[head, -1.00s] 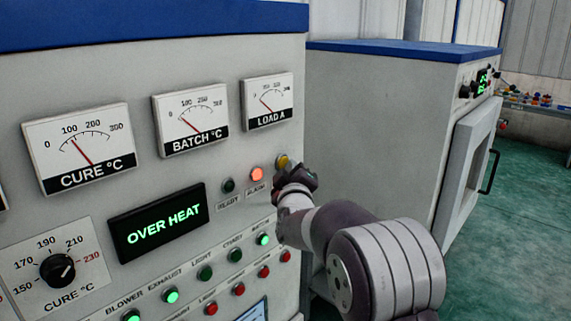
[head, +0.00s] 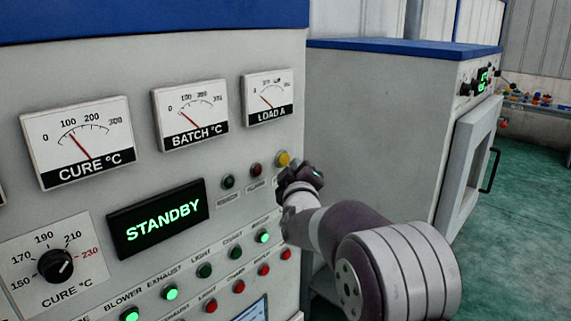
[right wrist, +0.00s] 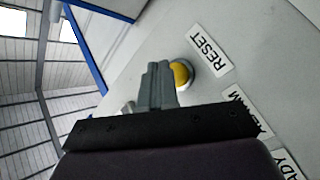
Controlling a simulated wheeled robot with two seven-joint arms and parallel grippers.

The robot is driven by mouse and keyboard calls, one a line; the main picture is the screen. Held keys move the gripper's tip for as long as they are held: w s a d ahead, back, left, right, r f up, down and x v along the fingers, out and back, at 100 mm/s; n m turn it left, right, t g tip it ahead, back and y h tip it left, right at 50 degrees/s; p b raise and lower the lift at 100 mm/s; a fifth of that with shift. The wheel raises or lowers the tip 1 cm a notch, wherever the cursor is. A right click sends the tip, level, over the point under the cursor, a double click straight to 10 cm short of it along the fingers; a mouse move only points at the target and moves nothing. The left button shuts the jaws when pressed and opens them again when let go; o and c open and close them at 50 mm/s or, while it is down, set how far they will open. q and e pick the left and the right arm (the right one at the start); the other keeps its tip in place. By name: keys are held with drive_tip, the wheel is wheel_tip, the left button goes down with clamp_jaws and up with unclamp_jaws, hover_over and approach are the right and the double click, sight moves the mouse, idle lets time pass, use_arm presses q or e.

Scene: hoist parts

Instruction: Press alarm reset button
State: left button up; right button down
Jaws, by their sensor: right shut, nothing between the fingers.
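The yellow reset button (head: 283,159) sits at the right end of the lamp row on the panel. In the right wrist view the yellow button (right wrist: 181,74) shows beside a label reading RESET (right wrist: 209,50). My right gripper (head: 297,168) is just in front of and to the right of the button; its shut fingers (right wrist: 158,72) are empty and point near it. I cannot tell whether they touch it. The alarm lamp (head: 256,170) left of the button is dark red, unlit. The display (head: 157,219) reads STANDBY in green. My left gripper is not in view.
The panel carries three gauges, CURE (head: 82,143), BATCH (head: 190,114) and LOAD A (head: 268,97), a cure dial (head: 56,266) and rows of green and red buttons below. A second blue-topped cabinet (head: 375,130) stands behind on the right. Green floor (head: 525,220) is open beyond it.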

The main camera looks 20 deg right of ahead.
drive_tip(key=s+b, duration=0.1)
drive_tip(key=s+d+b, duration=0.1)
drive_tip(key=s, duration=0.1)
drive_tip(key=s+d+b, duration=0.1)
drive_tip(key=shift+s, duration=0.3)
idle(1.8)
